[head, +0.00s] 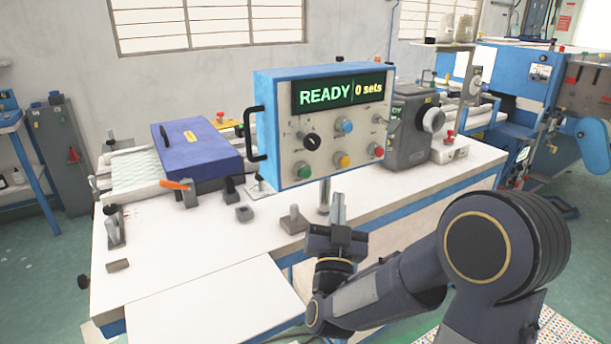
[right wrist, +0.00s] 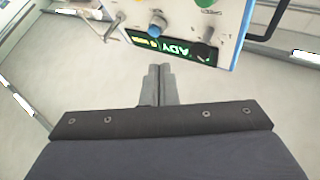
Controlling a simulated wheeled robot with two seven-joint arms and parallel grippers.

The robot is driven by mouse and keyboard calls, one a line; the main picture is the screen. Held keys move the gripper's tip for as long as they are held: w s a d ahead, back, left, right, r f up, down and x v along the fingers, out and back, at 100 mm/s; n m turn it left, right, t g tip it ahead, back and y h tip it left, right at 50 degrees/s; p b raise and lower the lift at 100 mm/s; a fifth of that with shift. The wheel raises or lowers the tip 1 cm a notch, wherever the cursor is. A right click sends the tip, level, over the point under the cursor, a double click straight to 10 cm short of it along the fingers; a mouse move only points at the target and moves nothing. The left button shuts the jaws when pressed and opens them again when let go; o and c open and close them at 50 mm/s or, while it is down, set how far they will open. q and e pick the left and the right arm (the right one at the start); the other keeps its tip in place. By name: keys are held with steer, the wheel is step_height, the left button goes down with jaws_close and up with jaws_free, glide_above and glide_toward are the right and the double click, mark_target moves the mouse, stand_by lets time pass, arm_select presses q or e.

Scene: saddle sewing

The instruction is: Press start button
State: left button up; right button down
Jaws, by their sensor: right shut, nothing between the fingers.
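The control box (head: 290,118) has a blue frame and a light front panel, with a display (head: 338,93) reading "READY" and "0 sets". A green button (head: 303,169) sits at the lower left of the panel, with a yellow one (head: 342,160) and a red one (head: 376,151) to its right. No label is readable, so I cannot tell which is start. My right gripper (head: 338,205) is shut and empty, pointing up just below the panel, apart from it. In the right wrist view its fingers (right wrist: 158,78) stand near the panel (right wrist: 185,15), which appears upside down. My left gripper is out of view.
A black dial (head: 311,142) and a blue knob (head: 345,126) sit above the buttons. The box stands over a white worktable (head: 190,260) with a blue case (head: 198,150) and small grey blocks on it. A grey machine (head: 412,130) is behind the box.

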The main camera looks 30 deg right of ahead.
steer(key=shift+w, duration=0.15)
glide_toward(306, 173)
steer(key=w+d+r, duration=0.3)
steer(key=d, duration=0.1)
steer(key=shift+d+r+p, duration=0.25)
steer(key=shift+d+p, duration=0.05)
steer(key=shift+p, duration=0.05)
stand_by(1.6)
steer(key=shift+w+b, duration=0.4)
steer(key=shift+w, duration=0.05)
